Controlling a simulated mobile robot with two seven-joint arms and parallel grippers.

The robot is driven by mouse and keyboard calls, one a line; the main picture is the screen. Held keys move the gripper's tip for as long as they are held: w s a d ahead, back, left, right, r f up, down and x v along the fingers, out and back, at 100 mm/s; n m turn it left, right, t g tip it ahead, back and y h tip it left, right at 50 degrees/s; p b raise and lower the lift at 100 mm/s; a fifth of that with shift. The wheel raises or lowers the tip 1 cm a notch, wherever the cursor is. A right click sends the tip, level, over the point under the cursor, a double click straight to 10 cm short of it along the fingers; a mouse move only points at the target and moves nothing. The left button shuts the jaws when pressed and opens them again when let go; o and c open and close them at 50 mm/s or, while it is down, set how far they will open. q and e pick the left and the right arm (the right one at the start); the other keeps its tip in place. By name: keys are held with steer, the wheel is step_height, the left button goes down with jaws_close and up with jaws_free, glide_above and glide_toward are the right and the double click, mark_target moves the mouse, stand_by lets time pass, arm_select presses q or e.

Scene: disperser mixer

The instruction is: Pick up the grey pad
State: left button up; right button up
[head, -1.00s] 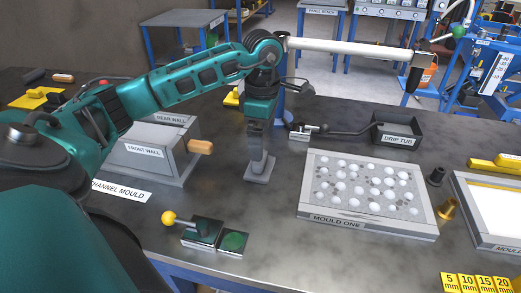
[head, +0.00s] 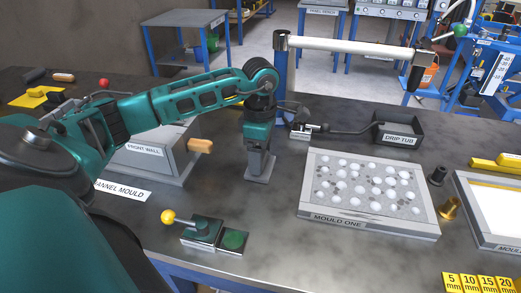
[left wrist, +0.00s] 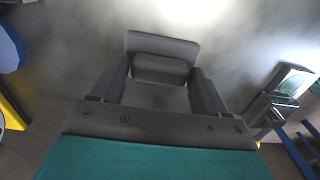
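The grey pad (head: 260,175) lies on the dark bench, left of mould one. My left gripper (head: 259,160) points down right over it, its fingers reaching down close to the pad. In the left wrist view the pad (left wrist: 160,44) shows a flat plate with a raised grey block on it. The left gripper's fingers (left wrist: 160,80) stand apart, one on each side of that block. Any gap between fingers and block is too small to make out. My right gripper is in neither view.
Mould one (head: 367,192) stands to the right, filled with pale round stones. A drip tub (head: 398,128) and a blue post (head: 282,75) stand behind. A yellow-knobbed lever box (head: 202,232) is in front, and the front wall mould (head: 150,165) is left.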

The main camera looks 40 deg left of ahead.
arm_select(q)
steer(key=c, duration=0.7)
steer(key=shift+r, duration=0.15)
steer(key=shift+r+p, duration=2)
steer(key=shift+r, duration=7.9)
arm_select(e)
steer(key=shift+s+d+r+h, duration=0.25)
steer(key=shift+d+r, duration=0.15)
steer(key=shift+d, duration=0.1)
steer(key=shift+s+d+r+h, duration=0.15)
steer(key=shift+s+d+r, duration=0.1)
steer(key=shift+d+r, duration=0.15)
